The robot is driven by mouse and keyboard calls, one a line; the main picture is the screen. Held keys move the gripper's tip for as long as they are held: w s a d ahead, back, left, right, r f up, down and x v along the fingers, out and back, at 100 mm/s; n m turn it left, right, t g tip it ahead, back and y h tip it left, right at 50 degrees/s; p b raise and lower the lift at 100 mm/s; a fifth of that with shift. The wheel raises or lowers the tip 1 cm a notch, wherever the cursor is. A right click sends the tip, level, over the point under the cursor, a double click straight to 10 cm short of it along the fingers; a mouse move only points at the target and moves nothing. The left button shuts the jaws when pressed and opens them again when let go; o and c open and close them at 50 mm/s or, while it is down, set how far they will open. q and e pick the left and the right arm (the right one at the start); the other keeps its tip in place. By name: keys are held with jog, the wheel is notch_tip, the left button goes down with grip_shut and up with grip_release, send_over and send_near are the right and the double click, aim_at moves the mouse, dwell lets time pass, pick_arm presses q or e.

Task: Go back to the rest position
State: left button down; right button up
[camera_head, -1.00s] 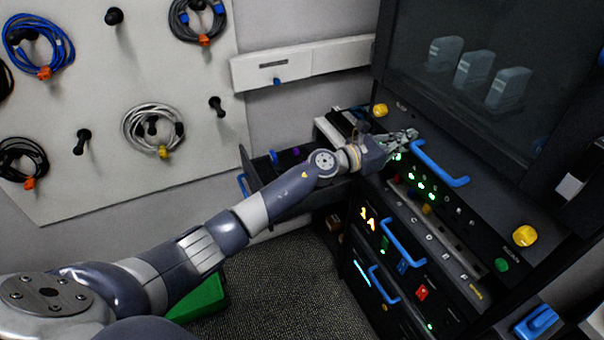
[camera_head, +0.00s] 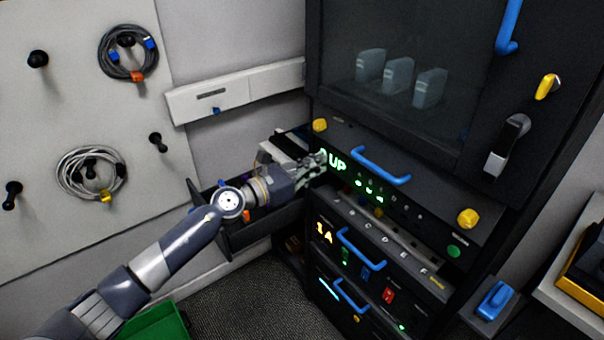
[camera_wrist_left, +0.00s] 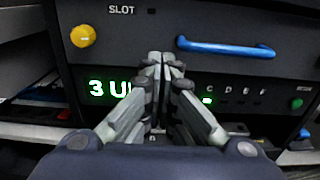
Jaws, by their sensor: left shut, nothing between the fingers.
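My left gripper (camera_head: 318,164) is shut and empty. It is close in front of the dark rack cabinet (camera_head: 420,185), by a green lit display (camera_head: 337,163). I cannot tell whether the fingertips touch the panel. My right gripper is not in view.
An open dark drawer (camera_head: 262,236) lies under my left forearm. Looped cables (camera_head: 128,53) hang on the white pegboard (camera_head: 60,110) at the left. A green bin (camera_head: 155,322) stands on the floor.

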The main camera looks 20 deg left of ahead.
pick_arm(q)
jog(key=s+a+f+n+g+y, duration=0.1)
jog(key=s+a+f+n+y, duration=0.2)
jog(key=s+a+f+n, duration=0.7)
jog(key=d+f+n+g+y, duration=0.1)
jog(key=f+n+y, duration=0.4)
jog(key=f, duration=1.2)
jog(key=s+a+f+n+g+y, duration=0.1)
jog(key=s+a+f+n, duration=0.35)
jog(key=f+n, duration=0.7)
jog(key=s+a+f+n+g+y, duration=0.15)
jog(key=s+f+n+g, duration=0.4)
jog(key=s+f, duration=1.3)
jog(key=s+d+f+n+g, duration=0.1)
jog(key=s+f+n, duration=0.1)
jog(key=s, duration=0.7)
jog(key=s+d+f+n+g, duration=0.2)
jog(key=s+f+n, duration=0.1)
jog(key=s, duration=0.7)
jog(key=s+d+f+n+g, duration=0.1)
jog(key=s+d+f+n, duration=0.1)
jog(key=s, duration=0.7)
jog(key=shift+s+f+n+g, duration=0.2)
jog(key=shift+f+n+g, duration=0.15)
jog(key=shift+f+n, duration=0.6)
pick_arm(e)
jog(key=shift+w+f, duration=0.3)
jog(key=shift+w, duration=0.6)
